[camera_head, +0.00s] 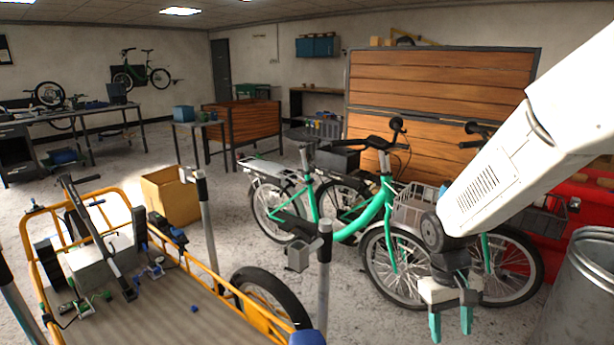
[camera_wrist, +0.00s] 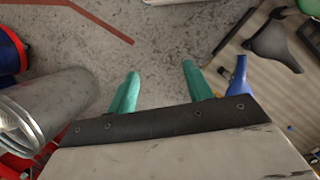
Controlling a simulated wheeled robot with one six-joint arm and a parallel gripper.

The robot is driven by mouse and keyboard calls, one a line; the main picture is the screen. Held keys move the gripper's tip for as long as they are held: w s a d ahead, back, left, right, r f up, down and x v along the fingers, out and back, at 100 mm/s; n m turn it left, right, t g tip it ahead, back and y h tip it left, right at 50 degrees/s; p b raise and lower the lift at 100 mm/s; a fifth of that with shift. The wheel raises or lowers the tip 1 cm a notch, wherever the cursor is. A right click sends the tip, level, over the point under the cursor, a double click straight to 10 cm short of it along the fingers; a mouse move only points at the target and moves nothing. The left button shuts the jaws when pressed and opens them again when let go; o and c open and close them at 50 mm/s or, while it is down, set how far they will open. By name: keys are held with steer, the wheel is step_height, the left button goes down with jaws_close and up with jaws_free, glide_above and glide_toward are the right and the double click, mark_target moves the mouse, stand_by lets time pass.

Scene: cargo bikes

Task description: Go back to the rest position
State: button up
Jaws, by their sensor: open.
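My gripper (camera_head: 450,325) has teal fingers and points down at the right of the head view, in front of the green bicycle (camera_head: 345,225). The fingers stand apart with nothing between them. The gripper also shows in the wrist view (camera_wrist: 158,90), with bare speckled floor (camera_wrist: 165,45) beyond the fingers. My white arm comes in from the upper right.
A yellow-framed cargo bike (camera_head: 170,300) with loose parts on its bed fills the lower left. A metal bin (camera_head: 582,290) stands at the right edge, near a red cabinet (camera_head: 585,200). A cardboard box (camera_head: 172,197) sits on the floor. Workbenches line the back.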

steer(key=s+a+r+m+t+y, duration=0.1)
steer(key=s+r+t, duration=0.3)
steer(key=s+r, duration=1.4)
steer(key=shift+s+a+r+m+y, duration=0.2)
steer(key=shift+a+r+m+y, duration=0.1)
steer(key=shift+a, duration=0.3)
